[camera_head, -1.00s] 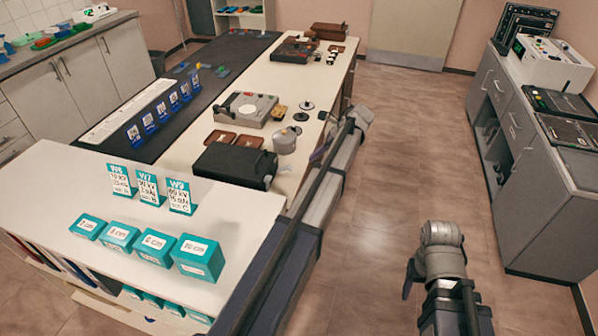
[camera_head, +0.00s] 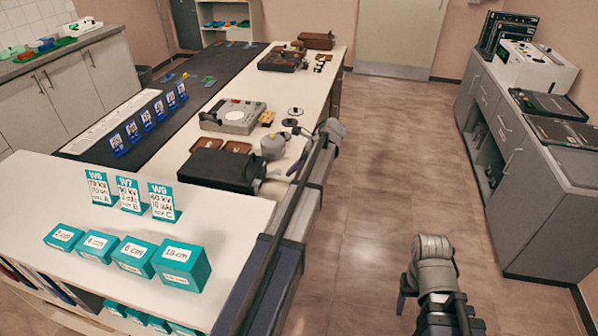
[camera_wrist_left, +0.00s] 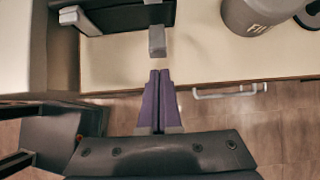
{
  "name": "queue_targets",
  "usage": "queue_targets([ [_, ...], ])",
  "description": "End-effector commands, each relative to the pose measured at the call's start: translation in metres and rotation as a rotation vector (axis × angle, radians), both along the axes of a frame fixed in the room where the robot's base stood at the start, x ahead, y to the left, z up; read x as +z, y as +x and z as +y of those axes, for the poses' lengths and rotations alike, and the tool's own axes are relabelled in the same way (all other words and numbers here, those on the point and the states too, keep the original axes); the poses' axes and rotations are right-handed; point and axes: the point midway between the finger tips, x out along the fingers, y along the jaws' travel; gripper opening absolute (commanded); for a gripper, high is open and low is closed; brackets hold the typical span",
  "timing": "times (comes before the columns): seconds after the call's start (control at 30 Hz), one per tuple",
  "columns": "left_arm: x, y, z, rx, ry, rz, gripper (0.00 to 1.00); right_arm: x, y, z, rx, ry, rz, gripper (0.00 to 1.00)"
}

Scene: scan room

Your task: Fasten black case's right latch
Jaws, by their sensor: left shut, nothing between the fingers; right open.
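The black case (camera_head: 222,171) lies on the cream worktop in the head view, its near right side facing the aisle. The left wrist view shows part of the case (camera_wrist_left: 122,18) at the top. A grey latch (camera_wrist_left: 157,41) sticks out from its edge near the right end; a second grey latch (camera_wrist_left: 78,19) sticks out further left. My left gripper (camera_wrist_left: 158,78) is shut and empty, its purple fingertips just short of the right latch with a small gap. In the head view, my left gripper (camera_head: 298,166) is beside the case, small and partly hidden. My right gripper (camera_head: 404,292) is open over the aisle, only partly visible.
A grey canister (camera_head: 273,146) stands beside the case and close to my left arm. Brown trays (camera_head: 237,147) and a grey device (camera_head: 233,117) lie behind it. Teal boxes (camera_head: 181,265) and cards stand on the near counter. The aisle floor (camera_head: 380,190) is clear.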

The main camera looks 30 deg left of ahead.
Motion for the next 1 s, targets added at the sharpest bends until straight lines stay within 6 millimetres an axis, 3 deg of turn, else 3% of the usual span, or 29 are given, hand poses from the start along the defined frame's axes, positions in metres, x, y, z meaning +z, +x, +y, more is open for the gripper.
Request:
queue_targets([
  [0.03,-0.012,-0.001,0.005,0.001,0.000,-0.001,0.00,-0.012,0.000,0.000,0.000,0.000,0.000,0.60],
  [0.23,-0.020,-0.003,0.013,-0.001,0.000,-0.001,0.00,-0.020,0.000,0.000,0.000,0.000,0.000,0.60],
  [1.0,-0.011,-0.004,0.016,0.001,-0.073,-0.017,0.00,-0.002,0.000,0.000,0.000,0.000,0.000,0.60],
])
